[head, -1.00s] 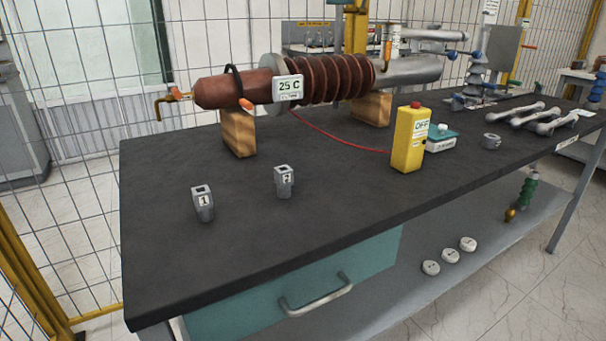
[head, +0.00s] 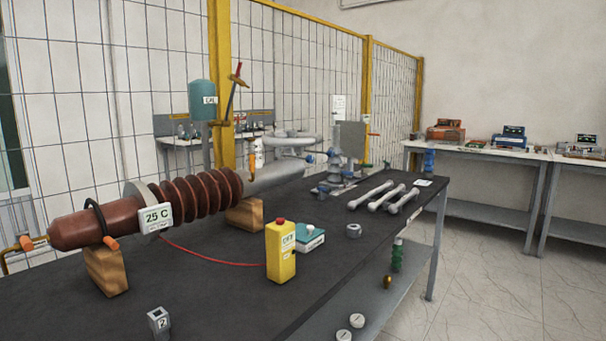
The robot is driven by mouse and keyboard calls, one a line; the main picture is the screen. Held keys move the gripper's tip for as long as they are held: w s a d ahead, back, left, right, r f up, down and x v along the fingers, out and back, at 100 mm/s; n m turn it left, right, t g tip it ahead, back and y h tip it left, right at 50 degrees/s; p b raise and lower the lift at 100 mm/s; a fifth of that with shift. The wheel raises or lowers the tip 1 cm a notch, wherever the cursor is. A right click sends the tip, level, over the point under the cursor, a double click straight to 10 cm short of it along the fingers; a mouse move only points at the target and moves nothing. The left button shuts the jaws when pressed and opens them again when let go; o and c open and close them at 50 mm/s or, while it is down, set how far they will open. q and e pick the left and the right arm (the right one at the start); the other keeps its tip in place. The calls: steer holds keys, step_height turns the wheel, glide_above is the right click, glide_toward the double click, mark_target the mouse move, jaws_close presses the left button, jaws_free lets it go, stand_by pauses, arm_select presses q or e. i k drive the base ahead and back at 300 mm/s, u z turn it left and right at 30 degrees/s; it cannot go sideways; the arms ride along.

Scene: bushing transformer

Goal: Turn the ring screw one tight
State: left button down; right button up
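I cannot tell for sure which part is ring screw one. A brown ribbed bushing (head: 200,195) lies on wooden blocks on the dark workbench (head: 205,300). A sign reading 25 C (head: 157,218) hangs on it, and a black band with an orange end (head: 100,222) goes around its left part. A small grey block marked 2 (head: 159,322) stands at the bottom edge of the view. The block marked 1 is out of view now. A small grey ring-like part (head: 353,230) sits on the bench right of the yellow box. Neither gripper shows.
A yellow box with a red button (head: 280,250) and a teal-and-white device (head: 309,237) stand mid-bench. Several grey rod-like parts (head: 385,195) lie at the far right. A red cable (head: 210,259) runs across the bench. White floor (head: 480,280) is clear at right.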

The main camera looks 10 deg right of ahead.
mark_target(309, 158)
steer(key=z, duration=1.45)
steer(key=i, duration=2.55)
steer(key=u, duration=3.6)
